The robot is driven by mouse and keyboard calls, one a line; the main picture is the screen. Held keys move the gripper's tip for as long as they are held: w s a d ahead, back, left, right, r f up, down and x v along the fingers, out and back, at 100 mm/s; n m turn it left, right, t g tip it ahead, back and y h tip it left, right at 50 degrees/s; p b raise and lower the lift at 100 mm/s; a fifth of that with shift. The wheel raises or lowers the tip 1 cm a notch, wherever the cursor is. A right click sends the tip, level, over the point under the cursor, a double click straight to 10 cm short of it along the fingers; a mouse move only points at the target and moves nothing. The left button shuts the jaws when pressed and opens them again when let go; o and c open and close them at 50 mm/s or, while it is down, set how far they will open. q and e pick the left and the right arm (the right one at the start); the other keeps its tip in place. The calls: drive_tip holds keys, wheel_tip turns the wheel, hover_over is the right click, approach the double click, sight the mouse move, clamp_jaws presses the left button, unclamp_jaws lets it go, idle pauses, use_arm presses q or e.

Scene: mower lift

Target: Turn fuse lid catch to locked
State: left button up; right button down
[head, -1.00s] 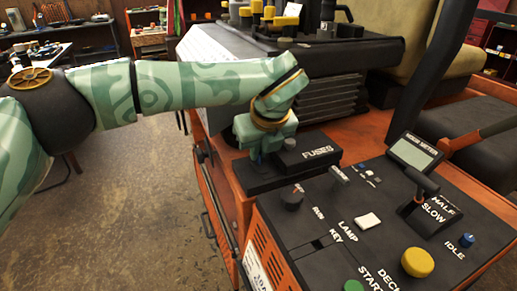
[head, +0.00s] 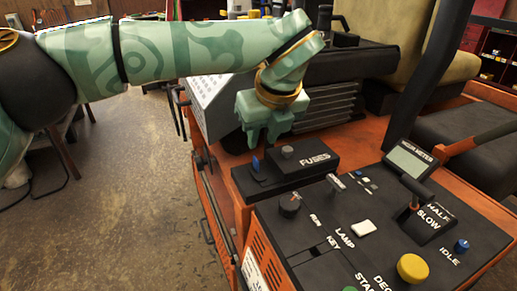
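The black fuse box lid (head: 318,172) is marked FUSES and lies closed on the orange mower body. A small blue catch (head: 256,163) stands at its left end, on a dark base. I cannot read a locked mark or tell its exact setting. A grey round knob (head: 287,151) sits on the lid. My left gripper (head: 262,143) is above and slightly behind the catch, fingers pointing down, with a gap between them and nothing held. It is apart from the catch. My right gripper is not in view.
The control panel in front carries a black knob (head: 290,205), a white lamp switch (head: 363,228), a yellow button (head: 412,267), a throttle lever (head: 421,184) and a blue idle knob (head: 461,246). The ribbed engine cover (head: 330,105) stands behind.

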use_arm(q)
drive_tip(key=v, duration=0.8)
drive_tip(key=shift+r+p, duration=0.15)
drive_tip(key=shift+p, duration=0.25)
